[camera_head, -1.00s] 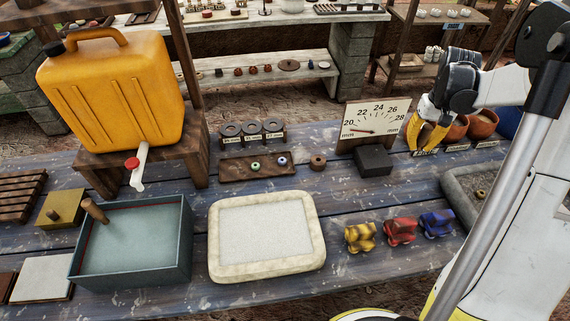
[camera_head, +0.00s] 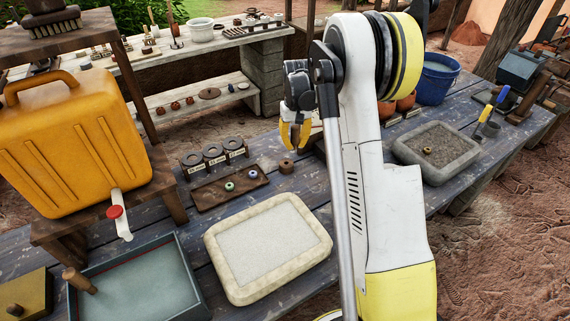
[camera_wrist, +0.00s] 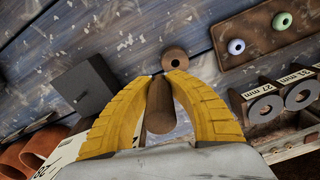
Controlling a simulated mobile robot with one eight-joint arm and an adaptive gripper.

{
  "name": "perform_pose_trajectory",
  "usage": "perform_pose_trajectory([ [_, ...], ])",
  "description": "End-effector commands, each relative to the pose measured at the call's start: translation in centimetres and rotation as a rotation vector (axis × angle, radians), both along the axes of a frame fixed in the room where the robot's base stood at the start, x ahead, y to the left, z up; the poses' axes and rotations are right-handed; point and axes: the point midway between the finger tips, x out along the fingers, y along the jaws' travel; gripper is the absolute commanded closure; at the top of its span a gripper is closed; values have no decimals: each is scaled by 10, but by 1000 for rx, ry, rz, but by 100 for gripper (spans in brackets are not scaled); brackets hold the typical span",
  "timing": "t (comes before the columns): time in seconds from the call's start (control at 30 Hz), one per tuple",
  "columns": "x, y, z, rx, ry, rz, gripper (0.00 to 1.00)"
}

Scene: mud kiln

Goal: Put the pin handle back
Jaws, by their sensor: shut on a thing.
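My gripper (camera_head: 295,145) hangs above the blue plank table, close to a small brown wooden ring (camera_head: 286,166). In the wrist view its yellow fingers (camera_wrist: 163,84) are closed around a brown wooden cylinder (camera_wrist: 160,108), which looks like the pin handle. The ring (camera_wrist: 175,58) lies on the planks just beyond the fingertips, apart from the cylinder as far as I can tell. The cylinder is hard to make out in the head view.
A brown board (camera_head: 211,196) with green and blue rings lies left of the wooden ring. Labelled grey rings (camera_head: 213,151) stand behind it. A pale framed slab (camera_head: 265,292) is in front. A dark block (camera_wrist: 87,86) sits nearby. A stone tray (camera_head: 470,163) is right.

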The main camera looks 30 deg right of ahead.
Motion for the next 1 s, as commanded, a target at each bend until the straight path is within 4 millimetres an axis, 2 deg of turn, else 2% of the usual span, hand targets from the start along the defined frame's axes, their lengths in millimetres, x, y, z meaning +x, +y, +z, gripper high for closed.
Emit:
perform_pose_trajectory([
  [0.1, 3, 19, -14, 0, 0, 2, 100],
  [0.2, 4, 27, -17, 0, 0, 1, 100],
  [0.33, 4, 29, -25, 0, 0, -1, 100],
  [0.53, 5, 29, -56, 0, 0, 0, 100],
  [0.97, 4, 28, -62, 0, 0, 0, 100],
  [1.0, 4, 28, -63, 0, 0, 0, 82],
])
